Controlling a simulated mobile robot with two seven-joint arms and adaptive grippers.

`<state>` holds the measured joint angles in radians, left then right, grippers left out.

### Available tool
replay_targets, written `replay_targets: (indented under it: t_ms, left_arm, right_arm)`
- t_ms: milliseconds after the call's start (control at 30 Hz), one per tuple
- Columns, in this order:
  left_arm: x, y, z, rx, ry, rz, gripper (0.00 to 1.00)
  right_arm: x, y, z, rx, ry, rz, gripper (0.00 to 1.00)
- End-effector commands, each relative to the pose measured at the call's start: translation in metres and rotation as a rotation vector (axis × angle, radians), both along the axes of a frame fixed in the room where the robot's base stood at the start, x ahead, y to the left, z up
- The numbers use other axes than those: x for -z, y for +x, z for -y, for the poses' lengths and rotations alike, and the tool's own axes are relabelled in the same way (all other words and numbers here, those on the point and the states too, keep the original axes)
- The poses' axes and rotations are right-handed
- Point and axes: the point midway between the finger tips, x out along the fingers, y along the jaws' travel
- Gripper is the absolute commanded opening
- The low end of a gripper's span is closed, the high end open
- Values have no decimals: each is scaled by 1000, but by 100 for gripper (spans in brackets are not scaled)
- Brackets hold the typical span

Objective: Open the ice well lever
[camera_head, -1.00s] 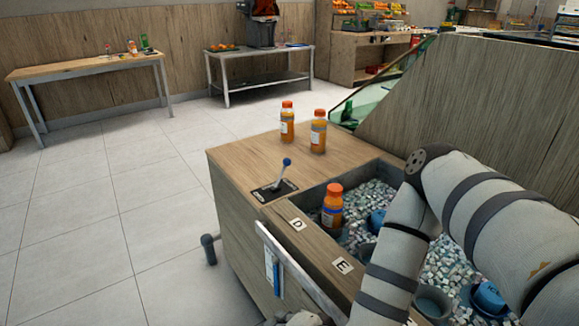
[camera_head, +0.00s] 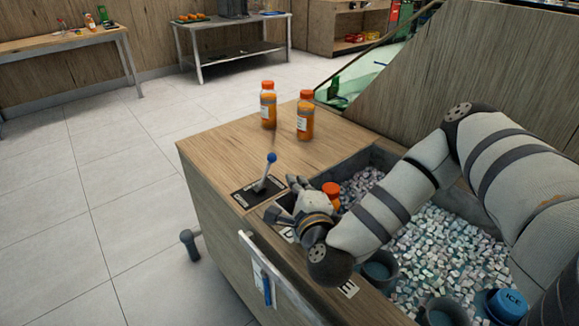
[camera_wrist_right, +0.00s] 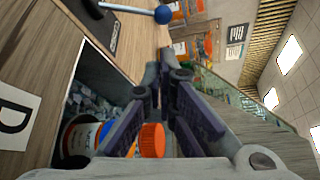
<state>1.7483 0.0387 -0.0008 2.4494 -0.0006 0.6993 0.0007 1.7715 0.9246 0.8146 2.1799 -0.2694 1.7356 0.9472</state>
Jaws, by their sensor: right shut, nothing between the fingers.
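The lever (camera_head: 265,172) is a grey rod with a blue ball on top, rising from a dark plate (camera_head: 245,196) on the wooden counter. It leans slightly right. In the right wrist view, its blue ball (camera_wrist_right: 163,14) and part of its rod show at the top, beyond my fingers. My right gripper (camera_head: 284,197) is over the well's near left corner, just right of and nearer than the lever plate, apart from the lever. In the right wrist view, my right gripper (camera_wrist_right: 161,62) is shut and empty. My left gripper is not in view.
An orange-capped bottle (camera_head: 331,188) stands in the ice well (camera_head: 440,250), partly hidden by my gripper. Two juice bottles (camera_head: 268,104) (camera_head: 305,116) stand on the counter behind the lever. A wooden panel (camera_head: 480,70) rises at the right. The counter left of the bottles is clear.

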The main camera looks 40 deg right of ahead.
Motion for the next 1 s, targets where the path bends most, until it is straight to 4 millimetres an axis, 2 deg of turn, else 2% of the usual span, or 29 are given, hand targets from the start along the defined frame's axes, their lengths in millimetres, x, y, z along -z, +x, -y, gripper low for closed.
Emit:
replay_targets:
  t_ms: [300,500,667,1000]
  left_arm:
    - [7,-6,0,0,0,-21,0]
    - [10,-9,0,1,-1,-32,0]
    - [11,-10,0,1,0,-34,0]
    - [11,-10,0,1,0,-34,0]
  right_arm:
    - [11,52,25,3,-3,-1,0]
    - [16,79,36,0,-2,-2,0]
    - [16,87,40,0,-1,0,0]
    - [15,88,40,-1,-3,0,0]
